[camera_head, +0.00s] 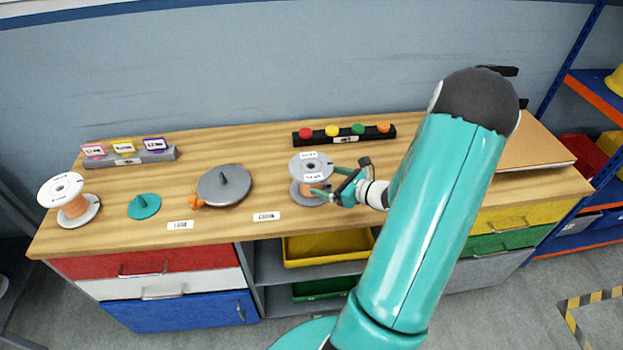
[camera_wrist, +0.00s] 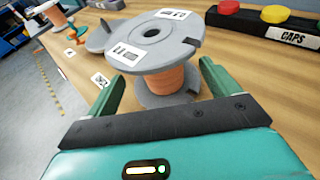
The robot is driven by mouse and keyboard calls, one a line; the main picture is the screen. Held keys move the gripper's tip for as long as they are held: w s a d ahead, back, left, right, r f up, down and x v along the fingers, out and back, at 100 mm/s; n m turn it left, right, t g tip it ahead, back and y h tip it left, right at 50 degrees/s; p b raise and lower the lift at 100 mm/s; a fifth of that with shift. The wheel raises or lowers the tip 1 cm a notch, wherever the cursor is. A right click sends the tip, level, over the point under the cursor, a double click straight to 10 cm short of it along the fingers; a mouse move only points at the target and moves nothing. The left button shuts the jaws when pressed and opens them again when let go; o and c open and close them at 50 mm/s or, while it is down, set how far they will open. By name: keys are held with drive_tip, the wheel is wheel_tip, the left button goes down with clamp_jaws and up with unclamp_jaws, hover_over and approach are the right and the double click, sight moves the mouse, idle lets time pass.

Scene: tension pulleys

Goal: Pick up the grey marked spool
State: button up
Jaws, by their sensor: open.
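The grey marked spool (camera_head: 311,167) stands upright on the wooden bench, with white labels on its top flange and copper-coloured winding on its core. It also shows in the wrist view (camera_wrist: 152,42), straight ahead of my gripper. My gripper (camera_head: 333,187) is at the spool's right side in the head view. In the wrist view the green fingers of my gripper (camera_wrist: 160,88) are apart, one on each side of the spool's winding, below the top flange. Whether either finger touches the winding cannot be told.
A white spool (camera_head: 68,197) stands at the bench's left end. A black caps rack (camera_head: 344,134) is behind the grey spool. A brown board (camera_head: 517,150) lies at right.

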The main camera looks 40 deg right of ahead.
drive_tip(key=x, duration=0.4)
drive_tip(key=shift+w+a+f, duration=0.1)
drive_tip(key=shift+w+a, duration=0.05)
drive_tip(key=shift+w, duration=0.15)
drive_tip(key=c, duration=1.5)
